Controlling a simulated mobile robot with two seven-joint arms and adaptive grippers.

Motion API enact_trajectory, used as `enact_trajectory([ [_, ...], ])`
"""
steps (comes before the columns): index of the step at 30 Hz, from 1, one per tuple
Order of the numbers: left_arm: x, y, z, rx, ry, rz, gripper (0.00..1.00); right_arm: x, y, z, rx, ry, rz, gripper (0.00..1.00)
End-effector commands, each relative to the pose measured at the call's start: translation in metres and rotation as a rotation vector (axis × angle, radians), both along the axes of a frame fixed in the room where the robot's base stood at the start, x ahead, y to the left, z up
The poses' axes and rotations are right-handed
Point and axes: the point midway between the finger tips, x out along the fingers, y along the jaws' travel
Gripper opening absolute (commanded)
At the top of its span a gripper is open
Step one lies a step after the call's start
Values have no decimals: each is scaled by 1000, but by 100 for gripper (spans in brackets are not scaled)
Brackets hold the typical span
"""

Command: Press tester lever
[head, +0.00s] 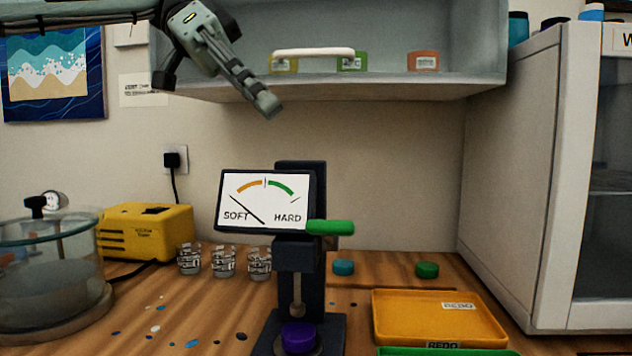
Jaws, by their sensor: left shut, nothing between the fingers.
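The tester (296,265) stands on the wooden bench, a dark upright frame with a tilted dial (264,200) marked SOFT and HARD. Its needle points toward the SOFT side. The green lever (330,228) sticks out to the right of the dial, roughly level. A purple disc (299,338) sits on the tester's base under the plunger (297,309). My left gripper (268,106) is shut and empty, high above the tester in front of the shelf's lower edge, well apart from the lever. My right gripper is not in view.
A yellow REDO tray (438,318) lies right of the tester, with a green tray (450,352) before it. Blue (343,267) and green (427,270) pieces lie behind. Several clear cups (223,262) stand left, near a yellow box (146,232) and glass chamber (50,265). A shelf (390,87) overhangs.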

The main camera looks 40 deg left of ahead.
Motion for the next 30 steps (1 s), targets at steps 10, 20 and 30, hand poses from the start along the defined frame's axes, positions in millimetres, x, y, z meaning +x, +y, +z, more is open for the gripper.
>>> enact_trajectory([
  [10, 1, -8, -8, 1, -2, -4, 0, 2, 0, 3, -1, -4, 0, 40],
  [20, 7, -58, -51, 2, -1, -5, 0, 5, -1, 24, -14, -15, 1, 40],
  [30, 0, -83, -93, 0, -4, -3, 0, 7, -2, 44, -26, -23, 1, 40],
])
